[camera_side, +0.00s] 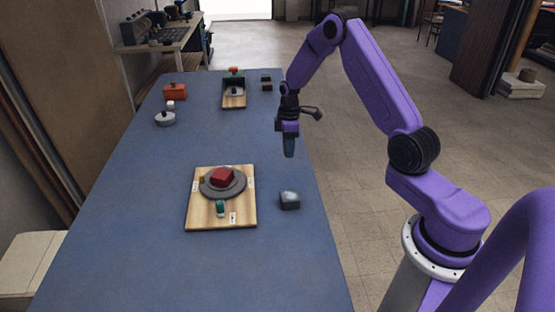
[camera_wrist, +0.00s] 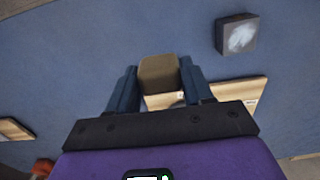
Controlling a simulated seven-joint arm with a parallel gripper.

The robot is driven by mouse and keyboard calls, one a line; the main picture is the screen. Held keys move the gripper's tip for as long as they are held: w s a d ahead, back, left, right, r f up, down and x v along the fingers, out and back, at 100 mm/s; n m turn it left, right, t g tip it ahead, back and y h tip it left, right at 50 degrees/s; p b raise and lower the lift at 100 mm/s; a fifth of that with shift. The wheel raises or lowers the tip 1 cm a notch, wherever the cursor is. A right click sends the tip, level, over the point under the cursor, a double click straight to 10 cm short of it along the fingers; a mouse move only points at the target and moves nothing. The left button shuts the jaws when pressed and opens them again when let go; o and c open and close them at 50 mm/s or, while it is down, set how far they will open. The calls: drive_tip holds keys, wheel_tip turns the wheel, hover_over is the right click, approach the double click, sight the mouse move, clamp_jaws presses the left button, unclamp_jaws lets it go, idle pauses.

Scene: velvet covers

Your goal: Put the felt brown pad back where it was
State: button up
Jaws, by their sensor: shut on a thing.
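My gripper (camera_side: 289,147) hangs above the right edge of the blue table in the side view, pointing down. In the wrist view its two fingers (camera_wrist: 159,88) are shut on the brown pad (camera_wrist: 159,72), a small brown block with a flat face. The pad cannot be made out in the side view. A wooden board (camera_side: 205,221) lies on the table, nearer the side camera than my gripper. On it is a round grey plate (camera_side: 236,190) with a red block (camera_side: 222,177) on top.
A teal piece (camera_side: 220,208), a small yellow piece and white labels are on the board. A grey block (camera_side: 289,200) with a pale top stands right of it. Farther back are a lidded grey dish (camera_side: 165,118), an orange box (camera_side: 175,91) and another wooden board (camera_side: 234,102). The table's middle is clear.

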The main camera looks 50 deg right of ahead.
hover_over(277, 167)
wheel_tip(277, 167, down, 7)
drive_tip(key=shift+s+r, duration=0.15)
drive_tip(key=shift+f, duration=1.5)
drive_tip(key=shift+f, duration=0.15)
drive_tip(key=o, duration=0.9)
drive_tip(key=shift+o, duration=0.2)
